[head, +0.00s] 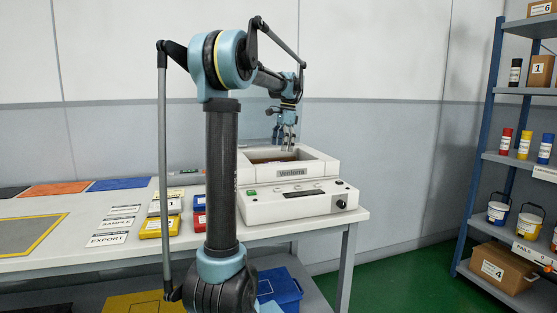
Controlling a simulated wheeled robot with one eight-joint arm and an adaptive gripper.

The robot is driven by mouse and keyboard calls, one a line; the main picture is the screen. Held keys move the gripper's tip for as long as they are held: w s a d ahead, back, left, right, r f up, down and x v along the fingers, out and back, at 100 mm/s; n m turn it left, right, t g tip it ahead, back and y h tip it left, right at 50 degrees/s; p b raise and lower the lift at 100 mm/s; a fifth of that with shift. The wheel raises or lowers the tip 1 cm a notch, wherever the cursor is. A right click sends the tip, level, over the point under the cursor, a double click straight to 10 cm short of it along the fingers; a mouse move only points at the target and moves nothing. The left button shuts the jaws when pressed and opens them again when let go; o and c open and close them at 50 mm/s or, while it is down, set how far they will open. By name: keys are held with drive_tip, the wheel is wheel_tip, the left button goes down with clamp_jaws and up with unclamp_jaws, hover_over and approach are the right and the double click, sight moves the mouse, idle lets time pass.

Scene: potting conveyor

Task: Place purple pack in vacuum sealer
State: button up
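The vacuum sealer (330,201) is a white machine at the right end of the table, with a brownish open chamber in its top and a control panel in front. My gripper (287,148) points down over the chamber, its fingertips near or just inside the opening. The fingers are small here, and I cannot tell whether they are open or shut, or whether they hold anything. I see no purple pack; the chamber floor is partly hidden by its front wall, and my arm covers part of the table.
Yellow (155,228) and red-blue packs lie left of the sealer, partly behind my arm. Label cards (108,240), a yellow-edged grey mat (28,236) and coloured mats lie further left. A shelf rack (484,150) with boxes, bottles and buckets stands right. Green floor is clear between.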

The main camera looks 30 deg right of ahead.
drive_tip(key=r, duration=0.5)
drive_tip(key=shift+s+d+r, duration=0.1)
drive_tip(key=shift+d+r, duration=0.2)
drive_tip(key=shift+d, duration=0.1)
